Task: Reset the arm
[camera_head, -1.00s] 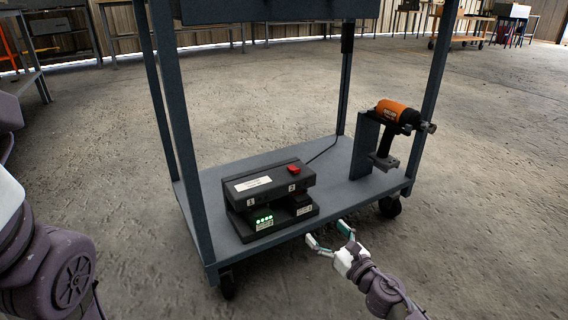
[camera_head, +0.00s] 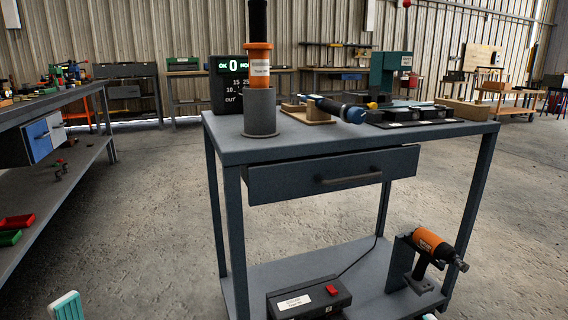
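A white and teal fingertip piece of my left gripper (camera_head: 66,306) shows at the bottom left edge. The rest of that gripper and its arm are cut off, so its opening cannot be told. A small pale tip of my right gripper (camera_head: 429,316) seems to show at the bottom edge, by the cart's lower shelf. The rest of it is out of view. Nothing is seen held by either.
A grey cart (camera_head: 230,145) with a drawer (camera_head: 300,179) stands ahead. An orange-black tool (camera_head: 258,70) stands in a holder on top. Below are a charger box (camera_head: 310,297) and an orange drill (camera_head: 434,246). A workbench (camera_head: 75,180) is at left; floor between is clear.

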